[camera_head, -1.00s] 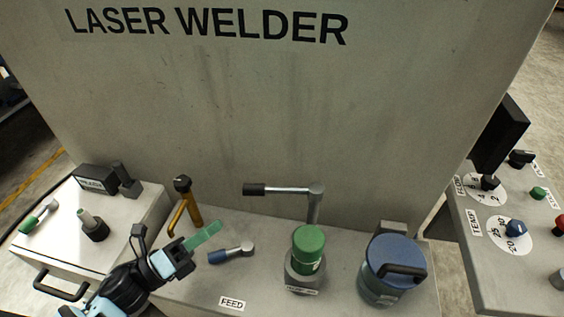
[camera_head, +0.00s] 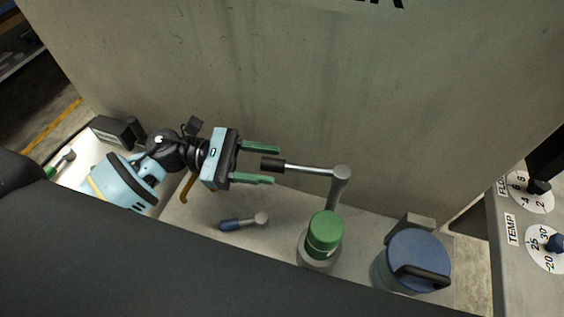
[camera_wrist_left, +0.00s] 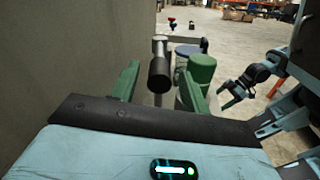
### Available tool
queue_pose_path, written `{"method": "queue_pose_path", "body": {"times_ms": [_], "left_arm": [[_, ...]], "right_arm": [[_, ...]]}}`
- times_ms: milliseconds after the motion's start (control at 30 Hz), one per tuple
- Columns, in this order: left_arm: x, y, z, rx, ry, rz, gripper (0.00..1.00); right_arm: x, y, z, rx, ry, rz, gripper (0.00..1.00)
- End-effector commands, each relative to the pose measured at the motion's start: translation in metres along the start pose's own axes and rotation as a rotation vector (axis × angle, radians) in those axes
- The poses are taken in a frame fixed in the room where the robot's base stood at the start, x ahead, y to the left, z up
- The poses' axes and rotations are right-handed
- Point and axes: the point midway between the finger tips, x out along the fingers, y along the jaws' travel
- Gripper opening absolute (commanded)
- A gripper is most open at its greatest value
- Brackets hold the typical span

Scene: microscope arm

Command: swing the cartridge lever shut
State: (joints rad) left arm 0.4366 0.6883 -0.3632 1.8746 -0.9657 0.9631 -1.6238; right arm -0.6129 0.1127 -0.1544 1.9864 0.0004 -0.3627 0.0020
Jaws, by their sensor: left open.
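The lever (camera_head: 310,169) is a silver bar with a black grip (camera_head: 272,164), on an upright post behind the green-capped cartridge (camera_head: 325,233). The bar points left from the post. My left gripper (camera_head: 275,165) is open, its green fingers on either side of the end of the black grip. In the left wrist view the grip (camera_wrist_left: 160,75) points toward the camera between the fingers, with the green cap (camera_wrist_left: 201,68) beyond it. I cannot tell whether either finger touches it. My right gripper (camera_wrist_left: 229,94) shows small at the right of the wrist view; its opening is unclear.
The welder's tall grey panel (camera_head: 300,80) rises close behind the lever. A blue-handled lever (camera_head: 243,222) lies on the deck below my left gripper. A blue-lidded canister (camera_head: 415,258) stands right of the cartridge. A dial panel (camera_head: 510,265) is at far right.

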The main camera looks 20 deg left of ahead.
Motion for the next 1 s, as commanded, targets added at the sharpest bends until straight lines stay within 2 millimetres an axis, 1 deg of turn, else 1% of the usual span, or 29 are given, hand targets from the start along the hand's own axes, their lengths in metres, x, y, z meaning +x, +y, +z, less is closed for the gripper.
{"method": "queue_pose_path", "body": {"times_ms": [33, 100, 200, 300, 433, 633, 667, 1000], "left_arm": [[0.009, 0.002, 0.006, 0.007, -0.004, 0.0, 0.46], [0.018, 0.002, 0.006, 0.007, -0.003, 0.0, 0.46], [0.03, 0.001, 0.004, 0.004, -0.003, 0.0, 0.46], [0.037, 0.001, 0.003, 0.002, -0.002, 0.0, 0.46], [0.041, 0.0, 0.001, 0.001, 0.0, 0.0, 0.46], [0.041, 0.0, 0.0, 0.0, 0.0, 0.0, 0.46], [0.041, 0.0, 0.0, 0.0, 0.0, 0.0, 0.45], [0.041, 0.0, 0.0, -0.001, 0.0, 0.0, 0.0]], "right_arm": [[-0.002, 0.001, -0.008, -0.003, 0.014, 0.002, 0.81], [-0.003, 0.002, -0.014, -0.005, 0.024, 0.003, 0.81], [-0.004, 0.003, -0.02, -0.008, 0.035, 0.004, 0.81], [-0.005, 0.003, -0.023, -0.01, 0.041, 0.005, 0.81], [-0.005, 0.004, -0.024, -0.011, 0.043, 0.006, 0.81], [-0.005, 0.004, -0.024, -0.011, 0.043, 0.006, 0.81], [-0.005, 0.004, -0.024, -0.01, 0.043, 0.006, 0.81], [-0.005, 0.004, -0.024, -0.01, 0.043, 0.006, 0.81]]}}
